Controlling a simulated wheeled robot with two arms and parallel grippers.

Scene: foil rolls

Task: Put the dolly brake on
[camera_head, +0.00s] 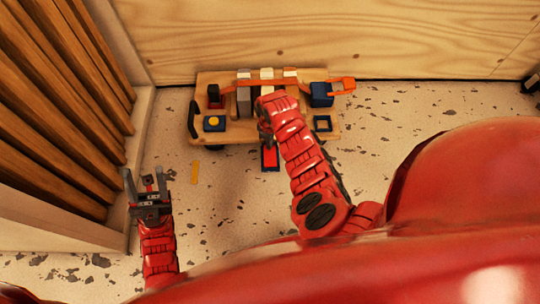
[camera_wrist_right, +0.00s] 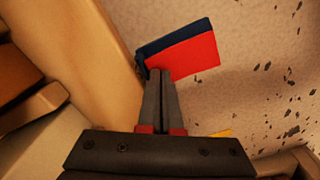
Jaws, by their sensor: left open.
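The dolly (camera_head: 240,131) is a wooden board on the floor, loaded with several items. A red and blue pedal, seemingly its brake (camera_head: 270,157), sticks out from the dolly's near edge. It shows in the right wrist view as a red plate with a dark blue edge (camera_wrist_right: 190,55). My right gripper (camera_wrist_right: 159,73) has its fingers together with nothing seen between them. Its tips overlap the pedal's near corner in that view; I cannot tell if they touch. My right forearm hides part of the dolly. My left gripper (camera_head: 144,174) is open and empty, left of the dolly.
A wooden wall (camera_head: 330,40) stands behind the dolly, and a slatted wooden structure (camera_head: 60,100) is at the left. An orange strap (camera_head: 225,89) crosses the load. Floor to the dolly's right is clear.

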